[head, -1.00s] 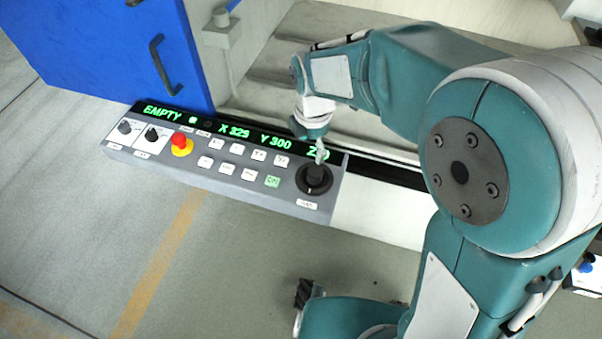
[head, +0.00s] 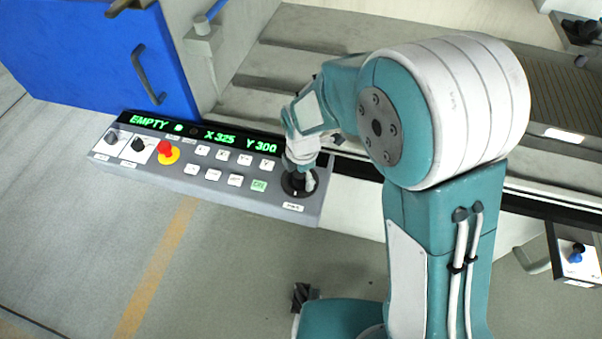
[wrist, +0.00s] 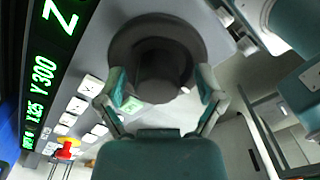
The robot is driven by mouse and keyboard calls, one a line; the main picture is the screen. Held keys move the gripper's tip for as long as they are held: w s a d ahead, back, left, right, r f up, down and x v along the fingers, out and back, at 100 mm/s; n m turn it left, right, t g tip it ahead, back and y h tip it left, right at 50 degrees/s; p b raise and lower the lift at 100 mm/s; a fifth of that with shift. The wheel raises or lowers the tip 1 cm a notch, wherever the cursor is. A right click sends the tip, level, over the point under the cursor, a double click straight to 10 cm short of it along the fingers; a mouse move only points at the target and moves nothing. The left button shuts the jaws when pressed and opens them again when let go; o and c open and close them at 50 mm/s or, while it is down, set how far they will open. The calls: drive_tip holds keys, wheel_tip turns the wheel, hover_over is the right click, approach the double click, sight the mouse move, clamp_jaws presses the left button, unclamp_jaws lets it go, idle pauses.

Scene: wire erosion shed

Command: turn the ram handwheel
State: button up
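The ram handwheel (head: 297,186) is a round black wheel with a raised hub at the right end of the grey control panel (head: 222,187). In the wrist view the handwheel (wrist: 180,32) fills the upper middle, its hub facing the camera. My gripper (wrist: 160,84) has its fingers spread, one on each side of the hub. The left finger is very close to the hub, the right one seems slightly apart; contact cannot be told. In the head view my gripper (head: 301,172) is over the handwheel and hides part of it.
A red emergency stop (head: 165,147) on yellow, two black knobs and several white buttons are on the panel. The green display (head: 220,137) reads EMPTY, X 325, Y 300. A blue door (head: 95,55) stands behind left. Open floor (head: 240,270) lies in front.

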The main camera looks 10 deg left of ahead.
drive_tip(key=shift+a, duration=0.15)
drive_tip(key=c, duration=1)
drive_tip(key=shift+o, duration=0.2)
drive_tip(key=shift+a+f, duration=0.1)
drive_tip(key=shift+s, duration=0.1)
